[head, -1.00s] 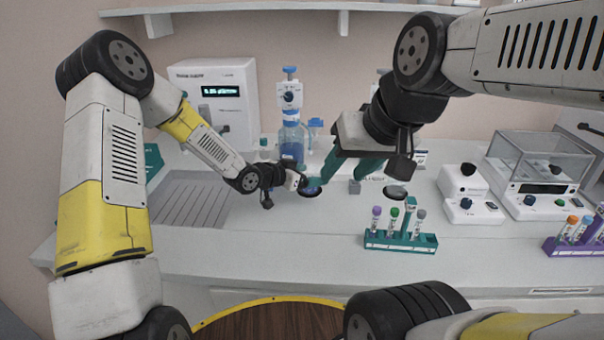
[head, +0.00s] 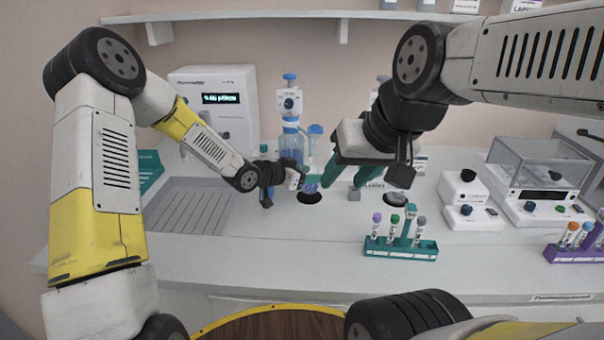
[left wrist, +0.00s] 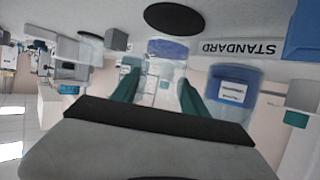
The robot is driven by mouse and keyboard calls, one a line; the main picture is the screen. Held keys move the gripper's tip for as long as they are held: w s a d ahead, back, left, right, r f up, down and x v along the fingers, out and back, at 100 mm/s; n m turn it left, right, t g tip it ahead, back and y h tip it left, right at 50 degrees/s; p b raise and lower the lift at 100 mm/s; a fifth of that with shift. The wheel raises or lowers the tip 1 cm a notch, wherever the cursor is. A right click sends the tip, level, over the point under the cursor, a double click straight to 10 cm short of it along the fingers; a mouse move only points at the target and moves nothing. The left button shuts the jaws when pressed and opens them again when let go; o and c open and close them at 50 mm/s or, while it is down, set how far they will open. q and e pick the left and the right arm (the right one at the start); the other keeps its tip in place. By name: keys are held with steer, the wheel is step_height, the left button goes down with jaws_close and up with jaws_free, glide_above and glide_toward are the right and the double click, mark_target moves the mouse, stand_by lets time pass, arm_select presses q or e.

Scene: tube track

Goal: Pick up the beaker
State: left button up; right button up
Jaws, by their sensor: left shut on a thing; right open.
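The beaker is a small clear vessel with blue liquid. It shows in the left wrist view (left wrist: 167,50) between two teal fingers, and in the head view (head: 311,187) it is small and partly hidden. My left gripper (left wrist: 160,92) is shut on it, and in the head view this gripper (head: 303,184) reaches in from the left. The beaker appears just above a black disc (head: 309,198) on the bench. My right gripper (head: 345,178) is open and empty, with its teal fingers pointing down close to the right of the beaker.
A blue-topped dispenser bottle (head: 291,140) stands behind the beaker. A second black disc (head: 397,198) and a teal tube rack (head: 400,249) are to the right. A small grey block (head: 355,194) stands between the discs.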

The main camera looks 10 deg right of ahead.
arm_select(q)
steer(key=s+a+r, duration=0.2)
steer(key=s+a, duration=0.7)
steer(key=s, duration=0.3)
step_height(320, 180, up, 8)
steer(key=shift+s+a+r, duration=0.2)
steer(key=shift+s+a, duration=0.1)
steer(key=shift+a, duration=0.15)
steer(key=shift+w, duration=0.1)
